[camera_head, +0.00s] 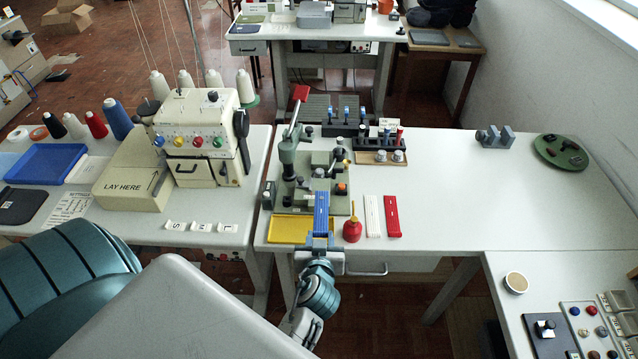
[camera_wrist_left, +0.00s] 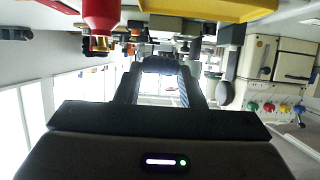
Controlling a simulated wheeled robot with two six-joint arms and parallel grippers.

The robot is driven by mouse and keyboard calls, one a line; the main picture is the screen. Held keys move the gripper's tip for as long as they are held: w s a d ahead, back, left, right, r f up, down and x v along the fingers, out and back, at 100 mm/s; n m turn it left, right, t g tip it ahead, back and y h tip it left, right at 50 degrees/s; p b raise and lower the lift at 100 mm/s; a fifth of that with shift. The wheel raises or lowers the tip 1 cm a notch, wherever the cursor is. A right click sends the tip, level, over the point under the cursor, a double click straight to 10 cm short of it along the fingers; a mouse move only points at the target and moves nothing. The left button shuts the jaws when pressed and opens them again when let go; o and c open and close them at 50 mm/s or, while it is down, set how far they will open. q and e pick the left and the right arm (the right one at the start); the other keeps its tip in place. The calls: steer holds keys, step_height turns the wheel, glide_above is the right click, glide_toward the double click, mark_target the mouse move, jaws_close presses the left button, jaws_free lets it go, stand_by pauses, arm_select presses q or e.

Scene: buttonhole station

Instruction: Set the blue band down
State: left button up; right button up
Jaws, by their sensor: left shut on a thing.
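The blue band (camera_head: 321,212) is a flat blue strip pointing away from me, over the front edge of the green buttonhole machine (camera_head: 345,205) and the right end of the yellow tray (camera_head: 288,230). My left gripper (camera_head: 320,240) is shut on its near end. In the left wrist view the band shows as a dark, foreshortened piece (camera_wrist_left: 160,64) between the two fingers. I cannot tell whether its far end touches the machine. A white band (camera_head: 373,216) and a red band (camera_head: 393,216) lie side by side on the table to the right.
A red oil bottle (camera_head: 352,230) stands close to the right of my left gripper. The machine's lever with a red knob (camera_head: 301,93) rises behind. A cream sewing machine (camera_head: 203,140) stands on the left table. The white table (camera_head: 470,200) is clear right of the red band.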

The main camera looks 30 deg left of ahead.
mark_target(318, 195)
arm_select(q)
steer(key=w+a, duration=0.2)
steer(key=w, duration=0.1)
steer(key=w+a, duration=0.3)
steer(key=w+a+f, duration=0.1)
steer(key=w+a, duration=0.1)
steer(key=w, duration=0.2)
steer(key=shift+a+f+p, duration=0.1)
steer(key=shift+a+p, duration=0.1)
steer(key=shift+p, duration=0.2)
steer(key=shift+w+a, duration=0.4)
steer(key=shift+w, duration=0.25)
steer(key=w+f+b, duration=0.1)
steer(key=a+f+b, duration=0.1)
steer(key=f, duration=0.1)
steer(key=shift+w+a, duration=0.1)
steer(key=shift+w, duration=0.25)
steer(key=shift+f+b, duration=0.35)
steer(key=shift+r, duration=0.2)
steer(key=shift+s+f, duration=0.1)
steer(key=o, duration=1)
steer(key=shift+o, duration=0.2)
